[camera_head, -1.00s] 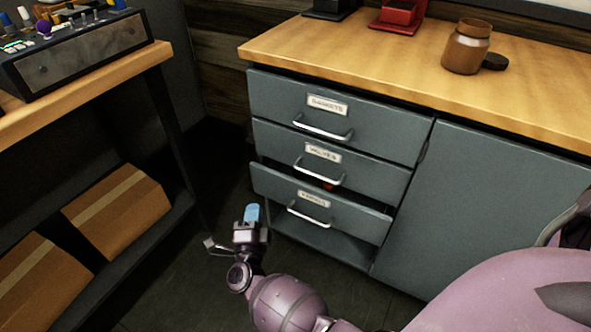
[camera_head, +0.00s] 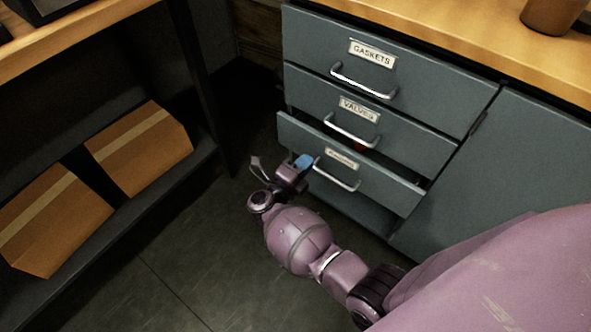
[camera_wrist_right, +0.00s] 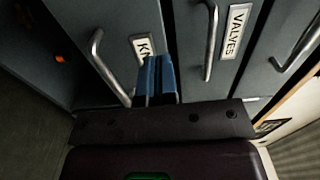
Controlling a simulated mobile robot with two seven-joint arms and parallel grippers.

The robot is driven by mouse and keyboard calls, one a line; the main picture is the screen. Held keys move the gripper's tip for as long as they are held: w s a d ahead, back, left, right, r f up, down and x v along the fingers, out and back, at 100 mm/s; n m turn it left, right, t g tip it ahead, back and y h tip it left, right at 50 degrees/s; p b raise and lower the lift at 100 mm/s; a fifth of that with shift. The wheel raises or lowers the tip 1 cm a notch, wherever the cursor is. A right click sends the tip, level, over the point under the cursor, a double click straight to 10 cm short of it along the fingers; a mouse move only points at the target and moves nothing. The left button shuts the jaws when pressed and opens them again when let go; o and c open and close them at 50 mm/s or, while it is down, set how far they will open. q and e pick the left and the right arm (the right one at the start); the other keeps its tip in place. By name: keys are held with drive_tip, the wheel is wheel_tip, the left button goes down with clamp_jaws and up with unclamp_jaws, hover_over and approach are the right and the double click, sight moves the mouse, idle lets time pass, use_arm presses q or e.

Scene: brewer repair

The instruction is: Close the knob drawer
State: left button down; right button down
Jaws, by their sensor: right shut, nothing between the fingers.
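The knob drawer (camera_head: 385,189) is the lowest grey drawer. It stands partly pulled out, with a dark gap above its front. Its metal handle (camera_head: 335,176) is on the front, below a label too small to read in the head view. In the right wrist view the drawer front (camera_wrist_right: 115,22) shows a label starting "KN", partly hidden by my fingers. My right gripper (camera_head: 304,161), with blue fingertips, is shut and empty, at the left part of the drawer front near the handle. I cannot tell whether it touches. My left gripper is not in view.
The valves drawer (camera_head: 400,128) and gaskets drawer (camera_head: 430,80) sit above and look shut. Something red (camera_head: 360,147) shows in the gap. A dark shelf (camera_head: 95,235) with two cardboard boxes stands left. A brown jar (camera_head: 550,14) is on the wooden counter. Dark floor lies between.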

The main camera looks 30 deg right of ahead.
sight(325, 141)
drive_tip(key=x, duration=0.6)
drive_tip(key=shift+d+b, duration=0.1)
drive_tip(key=shift+b, duration=0.2)
drive_tip(key=shift+w+d, duration=0.25)
drive_tip(key=shift+d, duration=0.15)
